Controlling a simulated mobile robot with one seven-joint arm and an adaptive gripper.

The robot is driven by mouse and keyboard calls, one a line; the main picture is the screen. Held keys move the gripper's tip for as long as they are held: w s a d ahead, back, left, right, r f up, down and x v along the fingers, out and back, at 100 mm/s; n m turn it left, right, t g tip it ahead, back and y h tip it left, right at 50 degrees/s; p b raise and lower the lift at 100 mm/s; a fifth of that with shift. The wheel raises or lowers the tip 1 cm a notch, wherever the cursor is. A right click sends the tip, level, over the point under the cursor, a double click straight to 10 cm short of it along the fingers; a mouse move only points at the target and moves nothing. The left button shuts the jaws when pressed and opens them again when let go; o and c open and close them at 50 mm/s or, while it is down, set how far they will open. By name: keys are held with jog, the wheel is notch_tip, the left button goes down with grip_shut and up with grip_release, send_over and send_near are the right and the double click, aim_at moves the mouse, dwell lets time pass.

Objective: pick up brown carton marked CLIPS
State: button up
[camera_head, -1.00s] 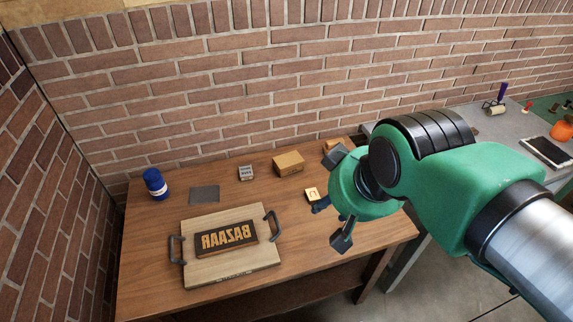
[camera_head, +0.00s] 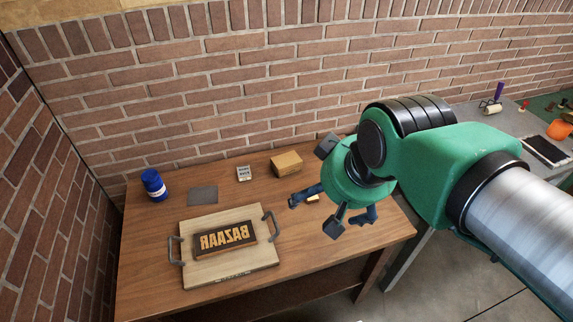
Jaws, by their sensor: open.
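A brown carton (camera_head: 287,163) stands at the back of the wooden table, right of a small light box. No marking can be read on it at this size. My gripper (camera_head: 328,210) hangs over the right part of the table, to the right of and in front of this carton, apart from it. Its dark fingers are spread and I see nothing held. A small light-brown block (camera_head: 313,198) shows beside the left finger, partly covered by it. The table behind my gripper is hidden.
A brick wall (camera_head: 200,90) closes the back.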

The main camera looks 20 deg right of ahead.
jog(key=w+p, duration=0.2)
jog(key=w, duration=1)
jog(key=n+g+p, duration=0.1)
jog(key=n+p, duration=0.1)
jog(key=p, duration=0.4)
send_over(287, 160)
jog(key=s, duration=0.5)
notch_tip(287, 160, down, 24)
jog(key=shift+w+d+y, duration=0.1)
jog(key=shift+d+y, duration=0.2)
jog(key=shift+d, duration=0.15)
jog(key=shift+b+x, duration=0.6)
jog(key=shift+x, duration=3.65)
jog(key=shift+a+f, duration=0.1)
jog(key=shift+f, duration=0.05)
